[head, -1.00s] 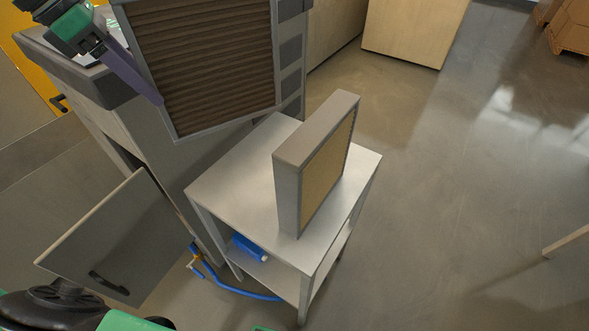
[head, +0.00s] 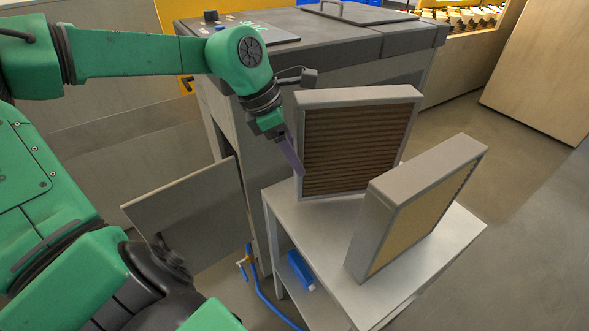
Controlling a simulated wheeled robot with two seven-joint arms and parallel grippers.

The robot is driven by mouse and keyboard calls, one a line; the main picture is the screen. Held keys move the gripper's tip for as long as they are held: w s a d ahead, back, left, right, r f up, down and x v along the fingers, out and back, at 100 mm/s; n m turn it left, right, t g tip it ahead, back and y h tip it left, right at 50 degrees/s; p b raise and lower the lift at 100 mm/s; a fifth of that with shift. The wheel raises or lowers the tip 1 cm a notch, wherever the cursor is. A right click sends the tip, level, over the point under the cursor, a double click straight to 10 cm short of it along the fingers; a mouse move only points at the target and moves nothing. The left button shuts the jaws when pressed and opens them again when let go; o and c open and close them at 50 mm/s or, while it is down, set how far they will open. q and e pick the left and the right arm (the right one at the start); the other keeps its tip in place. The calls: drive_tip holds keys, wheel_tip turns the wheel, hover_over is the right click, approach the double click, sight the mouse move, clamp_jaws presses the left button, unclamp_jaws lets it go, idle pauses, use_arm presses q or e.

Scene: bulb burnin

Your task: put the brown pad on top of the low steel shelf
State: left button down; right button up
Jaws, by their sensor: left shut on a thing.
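The brown pad (head: 360,148) is a grey-framed panel with dark brown pleats, upright at the back of the low steel shelf (head: 315,240). Its lower edge is at or just above the shelf top; I cannot tell if it touches. My left gripper (head: 292,158) is shut on the pad's left side edge, its purple finger showing against the frame. The shelf is a small light-grey stand with a flat top and a lower level. My right gripper is not in view.
A second framed pad with a tan face (head: 415,208) stands upright on the shelf top, in front and to the right of the brown pad. A grey cabinet (head: 330,50) rises behind, with an open door (head: 195,215) at left. A blue bottle-like object (head: 300,270) lies on the lower level.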

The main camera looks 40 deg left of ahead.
use_arm(q)
drive_tip(key=shift+f, duration=2)
drive_tip(key=shift+c, duration=0.6)
unclamp_jaws()
drive_tip(key=shift+r, duration=0.1)
drive_tip(key=v, duration=1.2)
drive_tip(key=shift+p, duration=0.3)
